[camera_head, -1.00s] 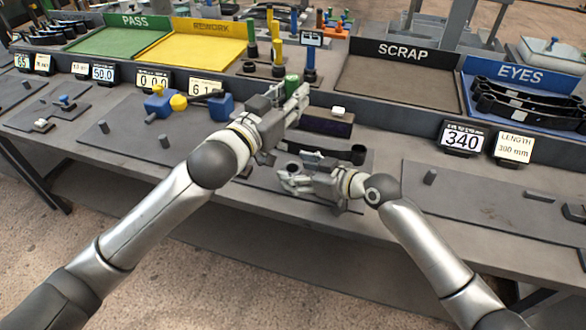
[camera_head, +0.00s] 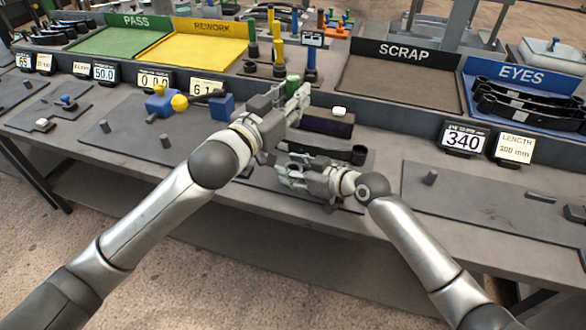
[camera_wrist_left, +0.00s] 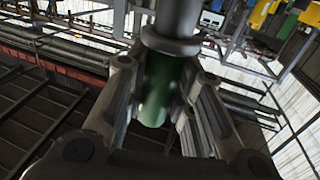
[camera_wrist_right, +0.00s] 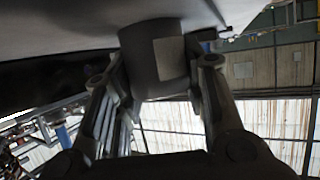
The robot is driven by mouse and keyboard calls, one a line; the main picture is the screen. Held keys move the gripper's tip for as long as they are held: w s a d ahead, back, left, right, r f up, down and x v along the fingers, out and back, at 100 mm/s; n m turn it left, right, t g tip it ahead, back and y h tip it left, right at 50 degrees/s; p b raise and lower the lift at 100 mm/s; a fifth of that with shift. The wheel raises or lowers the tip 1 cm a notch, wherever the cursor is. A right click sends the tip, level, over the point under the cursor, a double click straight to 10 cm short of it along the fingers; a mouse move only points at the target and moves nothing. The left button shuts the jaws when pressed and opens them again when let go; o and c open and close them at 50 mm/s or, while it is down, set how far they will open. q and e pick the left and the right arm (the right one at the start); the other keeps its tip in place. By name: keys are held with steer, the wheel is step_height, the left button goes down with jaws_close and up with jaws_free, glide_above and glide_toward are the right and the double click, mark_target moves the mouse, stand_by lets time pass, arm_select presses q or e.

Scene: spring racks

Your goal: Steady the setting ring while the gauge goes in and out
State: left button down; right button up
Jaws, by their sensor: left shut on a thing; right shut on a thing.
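My left gripper (camera_head: 298,98) is shut on the green handle of the gauge (camera_head: 293,82). In the left wrist view the green handle (camera_wrist_left: 156,88) sits between the fingers, with a dark grey collar beside it. My right gripper (camera_head: 286,173) is low over the bench, nearer its front edge. In the right wrist view it is shut on a dark cylindrical piece with a pale label, which looks like the setting ring (camera_wrist_right: 140,65). In the head view the grippers mostly hide this ring. I cannot tell whether the gauge is in its bore.
A dark spring with a round eye (camera_head: 358,155) lies just behind my right gripper. A dark box with a white knob (camera_head: 327,124) stands beyond it. A blue and yellow device (camera_head: 180,102) is left of my left gripper. The mat at right (camera_head: 480,200) is mostly clear.

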arm_select(q)
step_height(320, 180, down, 12)
steer(key=shift+f, duration=0.25)
stand_by(0.6)
steer(key=shift+s+f, duration=0.1)
steer(key=shift+f, duration=1.15)
stand_by(2.8)
steer(key=shift+r, duration=0.2)
steer(key=shift+r, duration=1)
steer(key=shift+f, duration=0.1)
stand_by(1.3)
